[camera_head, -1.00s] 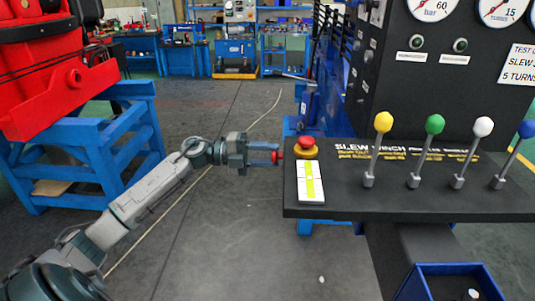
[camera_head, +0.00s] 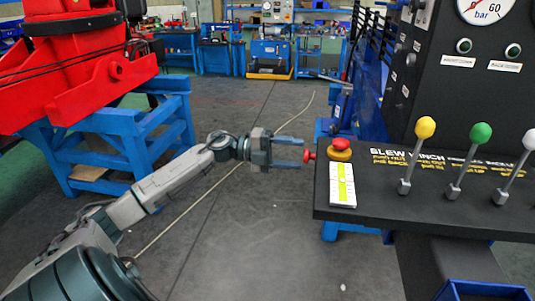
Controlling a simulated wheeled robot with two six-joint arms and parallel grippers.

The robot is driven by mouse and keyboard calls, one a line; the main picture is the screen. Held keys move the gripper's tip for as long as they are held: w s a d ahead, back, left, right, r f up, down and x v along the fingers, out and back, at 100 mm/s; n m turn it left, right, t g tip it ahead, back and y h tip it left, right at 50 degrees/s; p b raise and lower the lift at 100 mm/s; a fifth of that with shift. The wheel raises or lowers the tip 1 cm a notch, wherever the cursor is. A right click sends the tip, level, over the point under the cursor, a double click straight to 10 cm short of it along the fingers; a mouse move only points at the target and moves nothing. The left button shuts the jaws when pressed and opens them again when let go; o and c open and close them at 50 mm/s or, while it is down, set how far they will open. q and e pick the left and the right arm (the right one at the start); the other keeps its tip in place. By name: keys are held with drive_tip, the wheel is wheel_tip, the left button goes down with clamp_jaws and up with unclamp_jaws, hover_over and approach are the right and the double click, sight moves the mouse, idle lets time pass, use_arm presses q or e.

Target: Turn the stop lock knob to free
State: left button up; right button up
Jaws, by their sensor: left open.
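A small red knob (camera_head: 309,155) sticks out from the left side of the black control console (camera_head: 430,222). I take it for the stop lock knob, but its setting cannot be read. A red mushroom button (camera_head: 341,144) on a yellow base stands on the console top close by. My left gripper (camera_head: 302,152) is open and empty, pointing right at the side knob. Its two blue fingers are spread above and below the knob's level, with the tips just short of it. My right gripper is not in view.
A white and yellow label plate (camera_head: 342,184) lies on the console top. Yellow (camera_head: 425,128), green (camera_head: 480,134) and white (camera_head: 529,140) levers stand to its right. A blue stand (camera_head: 120,140) carries a red machine at left. Open floor lies between.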

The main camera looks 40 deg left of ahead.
use_arm(q)
drive_tip(key=v, duration=0.8)
drive_tip(key=shift+a+b, duration=0.25)
drive_tip(key=shift+b, duration=0.15)
drive_tip(key=shift+s, duration=0.1)
